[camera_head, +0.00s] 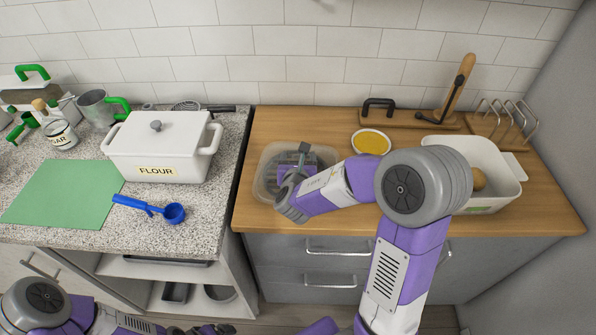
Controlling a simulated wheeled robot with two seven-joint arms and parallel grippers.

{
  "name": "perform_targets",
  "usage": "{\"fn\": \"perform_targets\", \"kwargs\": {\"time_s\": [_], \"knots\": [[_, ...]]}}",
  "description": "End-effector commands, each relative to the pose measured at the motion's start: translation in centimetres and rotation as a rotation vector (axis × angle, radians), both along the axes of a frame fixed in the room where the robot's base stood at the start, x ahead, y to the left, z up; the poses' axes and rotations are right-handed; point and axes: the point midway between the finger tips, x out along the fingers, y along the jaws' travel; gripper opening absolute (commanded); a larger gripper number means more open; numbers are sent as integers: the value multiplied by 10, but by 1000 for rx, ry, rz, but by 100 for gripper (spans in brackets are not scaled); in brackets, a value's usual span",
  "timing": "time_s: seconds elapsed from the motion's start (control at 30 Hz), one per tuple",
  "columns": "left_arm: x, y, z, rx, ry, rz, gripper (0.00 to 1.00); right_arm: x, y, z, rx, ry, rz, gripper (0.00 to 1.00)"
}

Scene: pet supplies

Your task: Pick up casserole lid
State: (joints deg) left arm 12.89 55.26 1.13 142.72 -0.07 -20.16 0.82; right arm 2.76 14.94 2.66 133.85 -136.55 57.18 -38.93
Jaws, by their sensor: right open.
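The white casserole (155,165), labelled FLOUR, stands on the speckled counter at the left. Its white lid (180,132) with a grey knob (156,126) lies on top of it. My right gripper (303,152) is open, over a clear plastic container (266,170) on the wooden counter, to the right of the casserole. The gripper and my arm hide part of the container and its contents. My left arm comes in at the bottom left, low in front of the cabinets. Its gripper (208,329) is cut off at the bottom edge, apart from the casserole.
A blue scoop (173,213) and green mat (62,193) lie near the casserole. Metal cups and a can (61,135) stand behind left. A yellow-filled dish (371,142), a white bin (505,176) and a wire rack (508,122) are on the wooden counter.

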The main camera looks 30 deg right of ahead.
Motion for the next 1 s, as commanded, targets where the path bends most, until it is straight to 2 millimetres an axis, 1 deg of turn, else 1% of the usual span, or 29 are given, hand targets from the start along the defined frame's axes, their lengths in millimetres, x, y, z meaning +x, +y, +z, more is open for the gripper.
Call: {"fn": "perform_targets", "kwargs": {"time_s": [0.2,0.23,0.67,0.7,1.0], "knots": [[0,0,0,0,0,0,91,1,-1,0,-1,-1,0,71],[0,0,0,0,0,0,91,1,-1,0,-1,-1,0,68],[0,0,0,0,0,0,91,1,0,0,1,0,0,2],[0,0,0,0,0,0,91,1,0,0,1,0,0,0],[0,0,0,0,0,0,91,1,0,2,-1,-5,-1,0]]}}
